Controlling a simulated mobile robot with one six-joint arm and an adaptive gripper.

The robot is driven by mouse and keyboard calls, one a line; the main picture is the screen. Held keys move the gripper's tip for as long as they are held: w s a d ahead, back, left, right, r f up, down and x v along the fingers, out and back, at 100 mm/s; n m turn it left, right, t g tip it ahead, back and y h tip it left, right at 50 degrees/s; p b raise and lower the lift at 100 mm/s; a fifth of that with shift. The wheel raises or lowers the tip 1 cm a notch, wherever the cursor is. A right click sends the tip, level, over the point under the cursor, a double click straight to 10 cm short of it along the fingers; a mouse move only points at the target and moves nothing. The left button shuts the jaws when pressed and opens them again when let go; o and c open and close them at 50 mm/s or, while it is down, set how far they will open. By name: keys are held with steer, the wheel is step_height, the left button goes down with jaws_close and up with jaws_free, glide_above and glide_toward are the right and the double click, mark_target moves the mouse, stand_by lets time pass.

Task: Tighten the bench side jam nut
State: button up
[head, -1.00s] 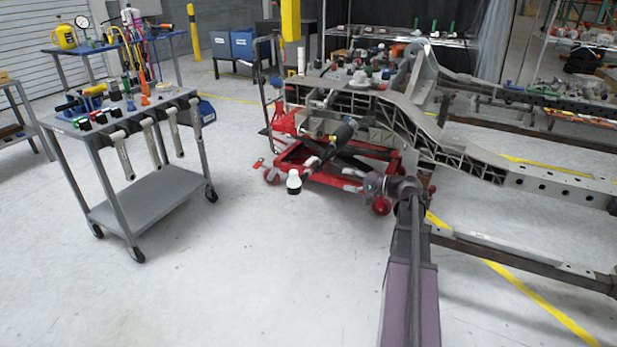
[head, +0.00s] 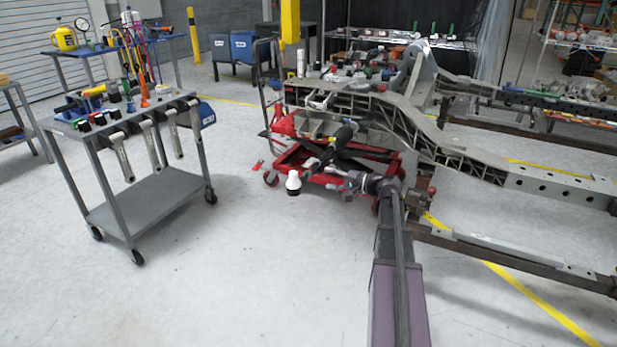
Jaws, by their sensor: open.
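The chassis frame (head: 400,117), a grey ribbed rail, runs from the centre to the right in the head view. I cannot make out the jam nut; it is too small or hidden. My arm reaches left in front of the red lift. Large grey wrenches (head: 120,155) hang along the front edge of the tool cart (head: 150,198) at left.
A red lift cart (head: 295,158) stands under the frame's end, close to my arm. Small parts and fittings lie on top of the frame end. Clear floor lies between the tool cart and my arm. Blue bins (head: 241,45) and shelves stand behind.

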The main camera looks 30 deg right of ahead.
mark_target(308, 175)
steer(key=b+x, duration=0.1)
steer(key=x, duration=0.7)
jaws_close()
